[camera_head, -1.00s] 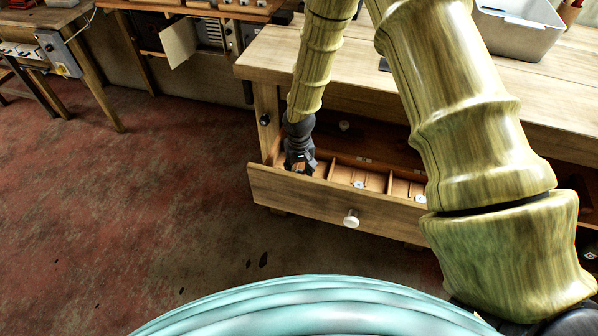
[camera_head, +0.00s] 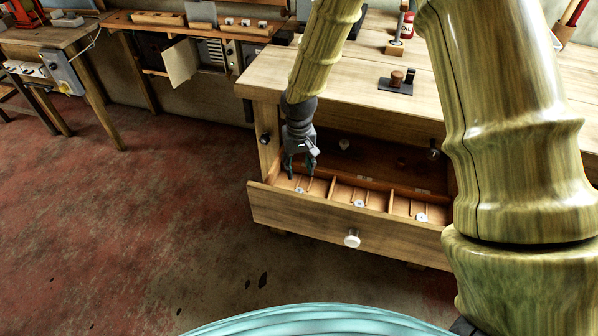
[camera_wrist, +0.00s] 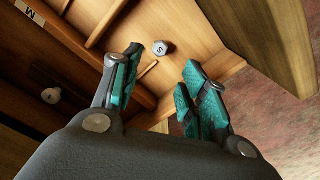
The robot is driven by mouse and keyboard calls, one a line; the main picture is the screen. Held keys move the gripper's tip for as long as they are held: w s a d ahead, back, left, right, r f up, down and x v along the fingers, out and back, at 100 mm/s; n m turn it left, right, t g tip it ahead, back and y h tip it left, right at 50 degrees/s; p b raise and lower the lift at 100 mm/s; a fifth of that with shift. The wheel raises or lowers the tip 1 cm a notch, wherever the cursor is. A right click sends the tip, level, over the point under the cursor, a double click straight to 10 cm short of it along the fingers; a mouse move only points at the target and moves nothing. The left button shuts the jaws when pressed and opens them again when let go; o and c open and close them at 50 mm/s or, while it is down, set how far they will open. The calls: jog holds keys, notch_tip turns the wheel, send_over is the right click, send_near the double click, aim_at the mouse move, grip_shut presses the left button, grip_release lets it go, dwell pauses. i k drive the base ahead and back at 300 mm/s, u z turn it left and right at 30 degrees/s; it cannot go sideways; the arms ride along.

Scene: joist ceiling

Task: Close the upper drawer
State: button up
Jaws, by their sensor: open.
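The upper drawer (camera_head: 300,208) of the wooden workbench is pulled out, with a pale round knob (camera_head: 352,238) on its front. Its inside is split by thin dividers into compartments. My gripper (camera_head: 302,172) is open and empty, pointing down over the left compartment behind the drawer front. In the wrist view my gripper (camera_wrist: 160,95) has its teal-padded fingers apart over that compartment. A grey hex piece marked S (camera_wrist: 163,48) lies on the compartment floor beyond the fingers. Whether the fingers touch the drawer is unclear.
Similar small grey pieces lie in the middle compartment (camera_head: 359,203) and right compartment (camera_head: 421,216). The workbench top (camera_head: 330,85) is above and behind the drawer, carrying a small stand (camera_head: 397,82) and a red bottle (camera_head: 407,24). The floor (camera_head: 150,220) left of the bench is clear.

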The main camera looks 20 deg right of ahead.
aim_at(387, 225)
jog(key=z, duration=1)
